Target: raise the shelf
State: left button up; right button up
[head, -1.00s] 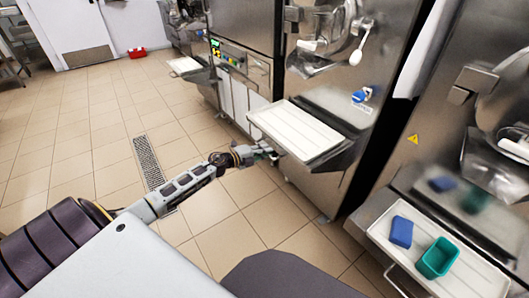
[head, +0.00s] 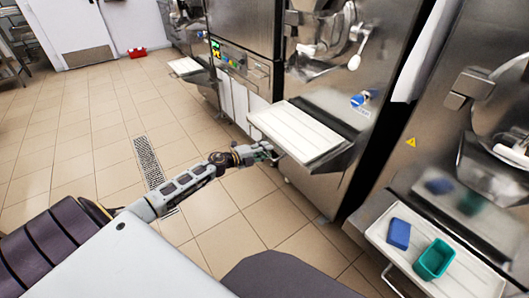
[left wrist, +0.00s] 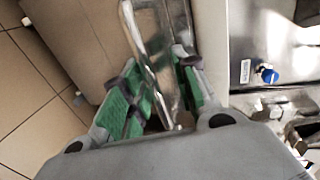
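The shelf (head: 297,130) is a white tray in a metal frame, sticking out level from the front of the middle freezer. My left gripper (head: 268,153) is at the shelf's near left edge, slightly below its top. In the left wrist view, the left gripper's green-padded fingers (left wrist: 160,95) stand apart. A shiny metal handle bar (left wrist: 150,35) of the shelf runs between them, with a visible gap to the pads. The fingertips are small and partly unclear in the head view. My right gripper is not in view.
A second shelf (head: 455,280) at the right freezer carries a blue block (head: 399,233) and a green container (head: 435,259). Another shelf (head: 186,66) stands out farther back. The tiled floor (head: 90,125) on the left is clear around a drain grate (head: 149,162).

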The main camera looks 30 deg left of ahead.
pick_arm(q)
jog(key=shift+s+f, duration=0.1)
dwell(0.3)
jog(key=shift+s, duration=0.15)
jog(key=v, duration=1.1)
jog(key=shift+s+a, duration=0.2)
dwell(0.6)
dwell(0.7)
